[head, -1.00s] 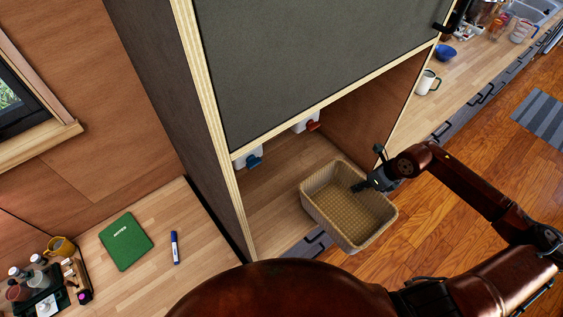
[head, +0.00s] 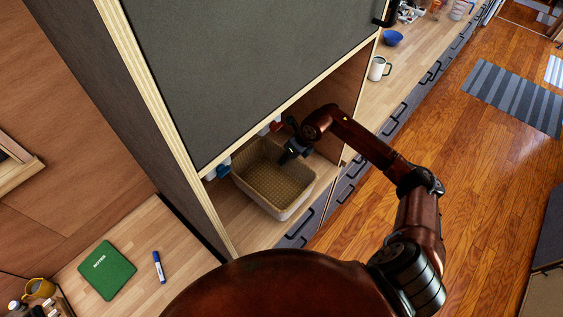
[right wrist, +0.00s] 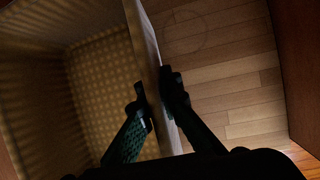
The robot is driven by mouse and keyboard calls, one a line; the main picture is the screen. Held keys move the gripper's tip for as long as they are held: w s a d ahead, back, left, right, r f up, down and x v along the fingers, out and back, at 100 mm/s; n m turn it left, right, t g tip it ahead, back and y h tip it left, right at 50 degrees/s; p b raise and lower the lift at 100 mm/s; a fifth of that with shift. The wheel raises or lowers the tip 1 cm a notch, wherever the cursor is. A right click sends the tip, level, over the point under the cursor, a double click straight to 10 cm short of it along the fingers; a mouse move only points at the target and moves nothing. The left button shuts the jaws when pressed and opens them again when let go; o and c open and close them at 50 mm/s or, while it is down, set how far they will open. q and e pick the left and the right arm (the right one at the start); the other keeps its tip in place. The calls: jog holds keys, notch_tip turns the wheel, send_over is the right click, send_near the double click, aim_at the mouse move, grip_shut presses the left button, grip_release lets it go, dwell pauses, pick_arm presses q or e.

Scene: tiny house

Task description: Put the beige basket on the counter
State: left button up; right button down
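The beige basket (head: 262,201) is a woven, open, empty box with a pale rim. It is upright, mostly inside the open nook of the tall cabinet, over the nook's wooden floor (head: 240,228); I cannot tell whether it rests there. My right gripper (head: 288,155) is at the basket's right rim. In the right wrist view, its fingers (right wrist: 156,98) lie on both sides of the basket wall (right wrist: 148,50), shut on it. The wooden counter (head: 400,72) runs along the wall to the right of the nook. My left gripper is not in view.
The nook has a side panel (head: 345,95) and a dark door (head: 245,65) above. Items inside it are partly hidden behind the basket. A white mug (head: 377,68) and blue bowl (head: 392,38) stand on the counter. A green notebook (head: 107,270) and marker (head: 158,267) lie at lower left.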

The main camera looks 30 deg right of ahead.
aim_at(279, 166)
jog(key=shift+w+a, duration=0.35)
jog(key=shift+w, duration=0.1)
notch_tip(279, 166, down, 3)
jog(key=shift+s+r+p, duration=0.1)
jog(key=shift+p, duration=0.35)
jog(key=shift+f, duration=0.3)
jog(key=c, duration=2.5)
grip_release()
jog(key=shift+f, duration=0.15)
jog(key=o, duration=0.3)
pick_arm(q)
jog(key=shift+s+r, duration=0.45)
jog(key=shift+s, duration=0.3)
pick_arm(e)
jog(key=shift+o, duration=0.2)
